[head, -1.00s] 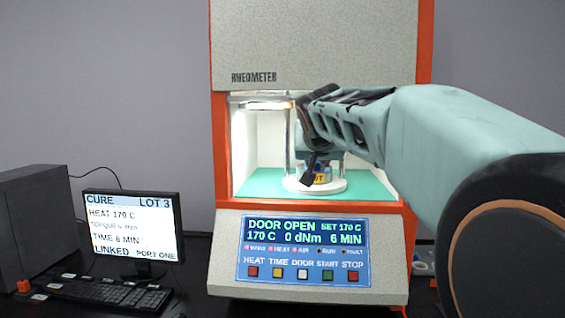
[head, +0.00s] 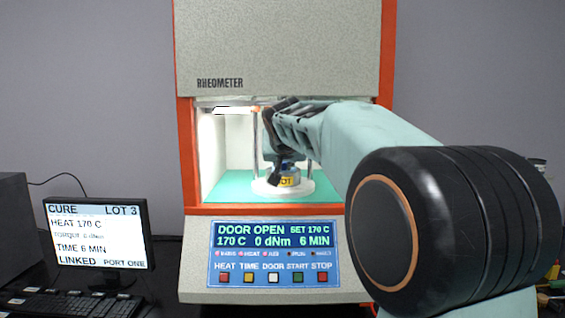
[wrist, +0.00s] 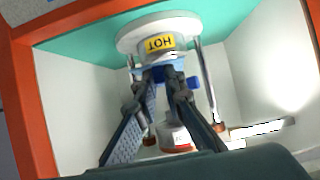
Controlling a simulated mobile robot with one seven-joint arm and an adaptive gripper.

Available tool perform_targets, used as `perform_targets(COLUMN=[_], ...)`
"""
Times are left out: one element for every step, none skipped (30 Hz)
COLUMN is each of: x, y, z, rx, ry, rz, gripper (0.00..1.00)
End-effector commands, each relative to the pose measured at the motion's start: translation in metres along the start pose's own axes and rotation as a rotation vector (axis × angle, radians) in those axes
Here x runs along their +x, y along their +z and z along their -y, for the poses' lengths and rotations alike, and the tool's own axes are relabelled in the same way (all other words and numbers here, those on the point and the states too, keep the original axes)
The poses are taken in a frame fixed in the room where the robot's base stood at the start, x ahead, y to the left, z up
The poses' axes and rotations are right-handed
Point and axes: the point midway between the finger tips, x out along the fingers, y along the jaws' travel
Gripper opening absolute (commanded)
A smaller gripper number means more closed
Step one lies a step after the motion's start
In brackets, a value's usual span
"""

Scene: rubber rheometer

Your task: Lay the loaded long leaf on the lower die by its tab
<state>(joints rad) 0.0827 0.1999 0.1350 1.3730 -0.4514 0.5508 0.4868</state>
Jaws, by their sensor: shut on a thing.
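The lower die (wrist: 144,48), a grey cylinder with a yellow HOT label, stands on a white round base inside the rheometer. It also shows in the head view (head: 270,172), partly behind my gripper. My gripper (wrist: 162,74) is inside the open chamber, its fingers close together at the die. It is shut on the long leaf (wrist: 147,70), a thin light-blue strip that shows at the fingertips, right against or just over the die's top. I cannot tell whether they touch. A darker blue piece (wrist: 193,82) is beside the fingertips. The leaf's load and tab are not clear.
The upper die (wrist: 175,138) hangs above, with metal posts (wrist: 206,85) beside the dies. Orange frame edges (head: 187,150) bound the opening. The teal chamber floor (head: 225,190) is clear around the base. A monitor (head: 98,238) and keyboard stand at left.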

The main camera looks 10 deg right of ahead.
Motion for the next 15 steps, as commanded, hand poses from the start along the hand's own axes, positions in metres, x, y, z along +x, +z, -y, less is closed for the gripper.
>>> perform_targets(x=[0.002,0.004,0.006,0.007,0.009,0.011,0.012,0.014,0.016,0.018,0.019,0.021,0.023,0.025,0.027], y=[-0.004,-0.004,-0.006,-0.006,-0.007,-0.009,-0.009,-0.01,-0.011,-0.012,-0.013,-0.015,-0.016,-0.016,-0.017], z=[0.0,0.0,0.0,0.0,0.0,0.0,0.0,0.0,0.001,0.001,0.001,0.001,0.001,0.0,0.0], rx=[0.0,0.0,0.0,0.0,0.0,0.0,0.0,0.0,-0.001,-0.001,-0.001,0.0,0.0,0.0,0.0], ry=[0.0,0.0,0.0,0.0,0.0,-0.001,-0.001,-0.001,-0.001,-0.001,-0.001,-0.001,-0.001,-0.001,-0.001], rz=[-0.001,-0.001,-0.001,-0.001,-0.001,-0.001,-0.001,-0.001,-0.001,-0.001,-0.002,-0.002,-0.002,-0.001,-0.001], gripper=[0.0,0.0,0.0,0.0,0.0,0.0,0.0,0.0,0.0,0.0,0.0,0.0,0.0,0.0,0.0])
